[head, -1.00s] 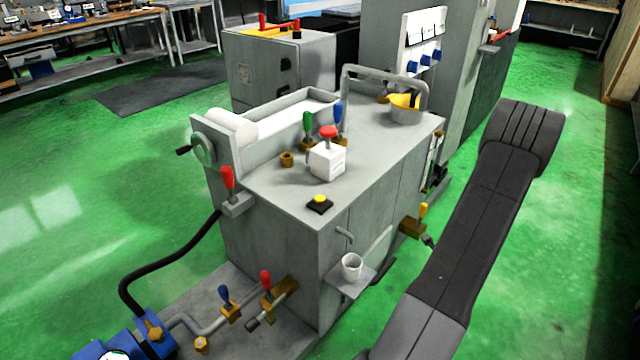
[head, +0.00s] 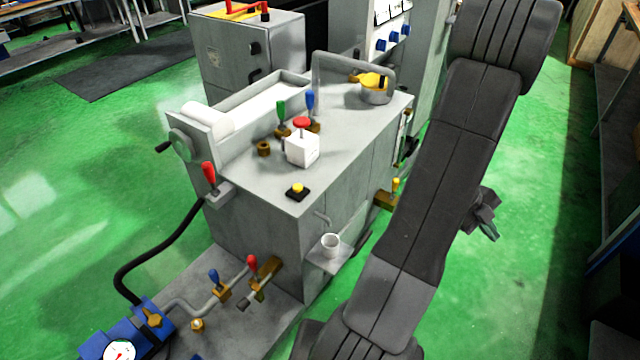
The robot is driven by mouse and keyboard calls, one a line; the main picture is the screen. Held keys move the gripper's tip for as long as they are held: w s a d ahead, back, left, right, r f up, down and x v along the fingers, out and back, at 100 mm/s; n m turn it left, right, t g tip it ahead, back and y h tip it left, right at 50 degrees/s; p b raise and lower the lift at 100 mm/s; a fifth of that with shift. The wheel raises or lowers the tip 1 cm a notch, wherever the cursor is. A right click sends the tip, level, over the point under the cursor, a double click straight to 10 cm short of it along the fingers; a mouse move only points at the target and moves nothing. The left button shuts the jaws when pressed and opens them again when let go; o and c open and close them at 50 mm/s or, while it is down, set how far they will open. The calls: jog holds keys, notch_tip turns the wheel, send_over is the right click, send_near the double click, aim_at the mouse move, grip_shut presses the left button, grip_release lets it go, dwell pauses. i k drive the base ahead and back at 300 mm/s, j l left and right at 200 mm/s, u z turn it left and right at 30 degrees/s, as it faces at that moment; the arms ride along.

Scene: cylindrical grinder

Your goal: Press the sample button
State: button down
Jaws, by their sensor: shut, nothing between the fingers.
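A small yellow button (head: 297,188) on a black square base sits at the near corner of the grey machine's top, above a small spout and a white cup (head: 331,245) on a side shelf. No label on it is readable. A red mushroom button (head: 302,122) tops a white box farther back on the same surface. My gripper (head: 489,231) shows partly behind my dark arm, to the right of the machine and well apart from both buttons. Its small fingers look closed and empty. Part of it is hidden by the arm.
Green, blue and red levers (head: 209,172) and a bent pipe (head: 316,80) stand up from the machine. A yellow-handled valve (head: 392,193) juts from its right side. Pipes, valves and a gauge (head: 119,351) lie at lower left. Green floor is open at left and right.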

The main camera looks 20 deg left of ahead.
aim_at(297, 187)
jog(key=i+l, duration=0.7)
jog(key=i, duration=0.25)
jog(key=u, duration=2.8)
